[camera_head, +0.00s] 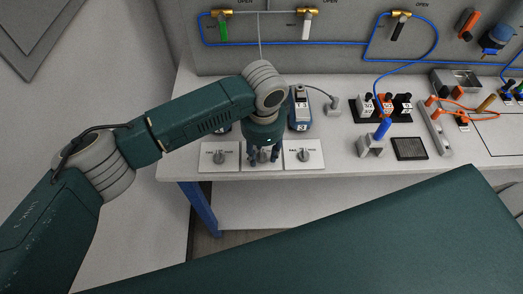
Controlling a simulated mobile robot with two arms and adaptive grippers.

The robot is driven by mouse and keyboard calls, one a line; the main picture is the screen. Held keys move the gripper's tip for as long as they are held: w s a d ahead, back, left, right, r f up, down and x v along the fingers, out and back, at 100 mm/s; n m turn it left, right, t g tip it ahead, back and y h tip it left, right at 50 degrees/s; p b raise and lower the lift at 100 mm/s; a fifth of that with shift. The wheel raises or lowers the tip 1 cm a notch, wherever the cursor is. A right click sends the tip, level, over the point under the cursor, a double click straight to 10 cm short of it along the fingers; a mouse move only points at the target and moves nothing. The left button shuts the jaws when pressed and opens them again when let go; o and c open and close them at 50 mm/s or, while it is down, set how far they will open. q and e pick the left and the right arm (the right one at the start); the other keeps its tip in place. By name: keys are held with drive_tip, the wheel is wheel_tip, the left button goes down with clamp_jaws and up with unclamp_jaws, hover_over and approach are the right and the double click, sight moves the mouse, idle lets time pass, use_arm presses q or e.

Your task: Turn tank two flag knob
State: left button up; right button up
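Three white plates with grey flag knobs lie in a row at the bench's front edge. The left knob (219,157) and the right knob (304,156) show clearly. The middle knob (263,156) is partly hidden by my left gripper (264,157). The gripper points down over the middle plate, its dark fingers apart on either side of that knob. Whether they touch it cannot be told. The plate labels are too small to read for tank numbers. My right gripper is not in view.
A numbered bottle (299,112) stands behind the plates, close to the gripper. Right of it are a black holder with several small blocks (385,104), a grey stand (371,145) and a dark mesh pad (410,149). Blue tubing and valves (222,26) line the back panel.

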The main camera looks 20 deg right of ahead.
sight(263, 157)
use_arm(q)
drive_tip(key=shift+r, duration=0.15)
wheel_tip(263, 157, up, 12)
drive_tip(key=shift+s, duration=0.45)
drive_tip(key=shift+f, duration=0.25)
